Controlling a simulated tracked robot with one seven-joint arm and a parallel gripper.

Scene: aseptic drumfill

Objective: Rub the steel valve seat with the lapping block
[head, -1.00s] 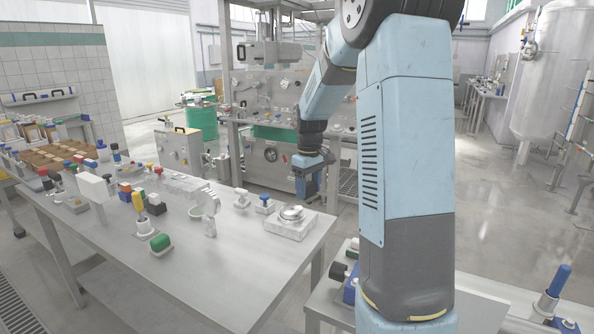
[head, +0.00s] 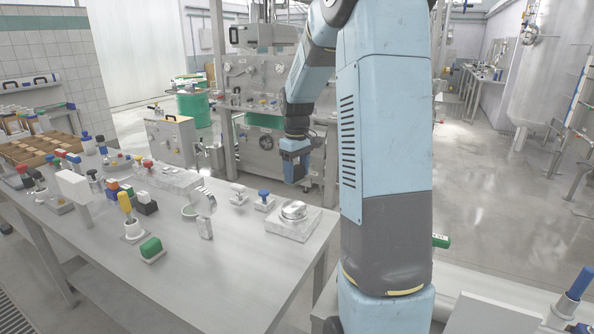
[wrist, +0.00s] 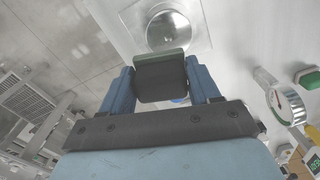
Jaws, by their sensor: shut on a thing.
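The steel valve seat (head: 293,210) is a shiny round piece on a pale square plate (head: 278,226) at the right end of the steel table. The valve seat also shows at the top of the wrist view (wrist: 168,28). My gripper (head: 293,176) is beyond the seat in the head view, apart from it. In the wrist view my gripper (wrist: 160,85) is shut on a dark block with a green edge, which looks like the lapping block (wrist: 160,78). The block lies just below the seat in that view and shows no contact with it.
On the table (head: 215,285), a green block (head: 151,248), a round gauge on a stand (head: 205,205) and a blue-topped stamp (head: 264,198) stand left of the plate. The table's front is clear. A machine with panels (head: 262,90) stands behind.

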